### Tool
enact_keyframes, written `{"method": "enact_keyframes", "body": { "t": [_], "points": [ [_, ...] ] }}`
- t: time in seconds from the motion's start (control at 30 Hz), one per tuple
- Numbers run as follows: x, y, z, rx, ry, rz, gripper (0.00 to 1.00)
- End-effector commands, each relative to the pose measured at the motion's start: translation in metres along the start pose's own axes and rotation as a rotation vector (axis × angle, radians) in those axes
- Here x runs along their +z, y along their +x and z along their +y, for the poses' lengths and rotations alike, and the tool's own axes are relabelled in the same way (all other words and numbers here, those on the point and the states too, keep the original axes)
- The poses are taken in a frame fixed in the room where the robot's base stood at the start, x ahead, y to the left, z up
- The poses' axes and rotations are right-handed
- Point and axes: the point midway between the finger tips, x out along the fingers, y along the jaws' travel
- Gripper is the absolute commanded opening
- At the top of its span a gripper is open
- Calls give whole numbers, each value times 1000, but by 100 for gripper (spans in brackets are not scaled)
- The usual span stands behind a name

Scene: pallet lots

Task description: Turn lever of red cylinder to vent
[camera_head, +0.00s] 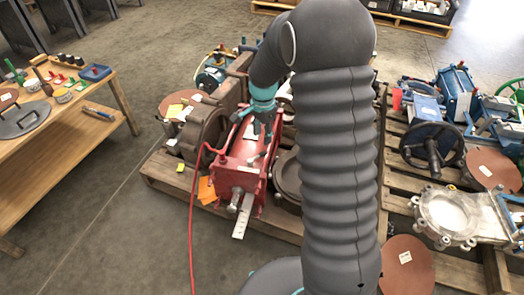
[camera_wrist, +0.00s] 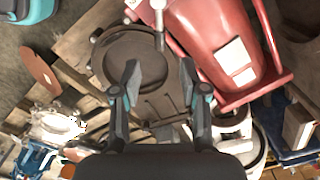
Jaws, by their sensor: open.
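The red cylinder (camera_head: 238,165) lies on a wooden pallet in the head view, with pale labels on top. A pale metal bar (camera_head: 242,217) and a small block stick out of its near end; I cannot tell where the lever's vent mark is. My gripper (camera_head: 258,130) is above the far part of the cylinder. In the wrist view the cylinder (camera_wrist: 205,35) fills the upper right, and my gripper (camera_wrist: 159,70) is open and empty over a dark round flange. A silver rod with a knob (camera_wrist: 158,5) shows at the top edge, beside the cylinder.
The dark flange (camera_wrist: 130,58) lies beside the cylinder. A brown round housing (camera_head: 200,135) stands close on its left. A red hose (camera_head: 192,225) runs down to the floor. A second pallet with blue valves (camera_head: 425,145) is at right. A workbench (camera_head: 60,130) is at left, with clear floor between.

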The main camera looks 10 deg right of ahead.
Motion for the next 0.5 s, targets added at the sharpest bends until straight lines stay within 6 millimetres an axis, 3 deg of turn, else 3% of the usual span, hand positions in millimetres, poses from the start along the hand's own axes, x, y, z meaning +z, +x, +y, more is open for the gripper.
{"method": "enact_keyframes", "body": {
  "t": [0.3, 0.5],
  "points": [
    [0, 59, 1, 2, -1, -1, 43],
    [0, 79, 0, 0, -1, 0, 43]
  ]
}}
